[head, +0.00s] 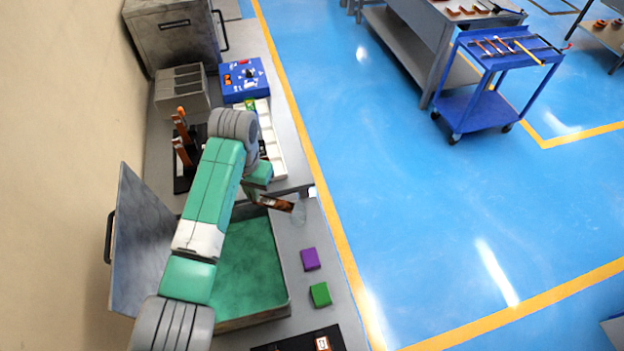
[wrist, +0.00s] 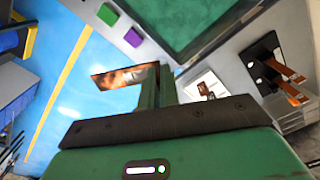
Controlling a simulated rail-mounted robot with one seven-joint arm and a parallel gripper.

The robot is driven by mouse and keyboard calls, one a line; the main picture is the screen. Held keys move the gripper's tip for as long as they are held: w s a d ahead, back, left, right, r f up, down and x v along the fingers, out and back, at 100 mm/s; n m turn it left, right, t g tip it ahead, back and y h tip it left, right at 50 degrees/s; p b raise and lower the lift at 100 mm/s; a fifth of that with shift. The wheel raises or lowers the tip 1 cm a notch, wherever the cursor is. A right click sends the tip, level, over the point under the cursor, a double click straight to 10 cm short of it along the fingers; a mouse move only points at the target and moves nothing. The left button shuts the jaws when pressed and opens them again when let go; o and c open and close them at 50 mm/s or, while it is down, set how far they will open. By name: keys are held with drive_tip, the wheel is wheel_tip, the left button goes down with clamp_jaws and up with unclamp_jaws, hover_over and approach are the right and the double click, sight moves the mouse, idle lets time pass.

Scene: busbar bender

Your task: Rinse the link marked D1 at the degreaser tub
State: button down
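My gripper (head: 262,192) is shut on a copper link (head: 278,204), which sticks out to the right near the tub's far edge. In the wrist view the link (wrist: 122,76) lies at the fingers (wrist: 158,85), its surface dark and mottled in places. I cannot read a D1 mark on it. The degreaser tub (head: 288,290) holds green liquid, and its grey lid (head: 140,245) stands open on the left. The tub's rim also shows at the top of the wrist view (wrist: 225,33). A pale translucent shape (head: 299,212) shows at the link's end.
A purple block (head: 310,259) and a green block (head: 320,294) lie right of the tub. Beyond are a black stand with copper links (head: 183,172), a white tray (head: 274,150), a grey box (head: 182,91) and a blue control box (head: 243,80). Another dark holder (head: 298,342) is nearest.

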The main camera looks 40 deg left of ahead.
drive_tip(key=s+a+f+n, duration=0.1)
drive_tip(key=s+a+f, duration=0.3)
drive_tip(key=s+f, duration=0.3)
drive_tip(key=s+a+f+n, duration=0.1)
drive_tip(key=s+a+f, duration=0.2)
drive_tip(key=s+f, duration=0.45)
drive_tip(key=f+b, duration=1.5)
drive_tip(key=shift+w+a+f+b, duration=0.2)
drive_tip(key=shift+w+f+b, duration=0.05)
drive_tip(key=shift+f+b, duration=0.15)
drive_tip(key=shift+w+r, duration=0.1)
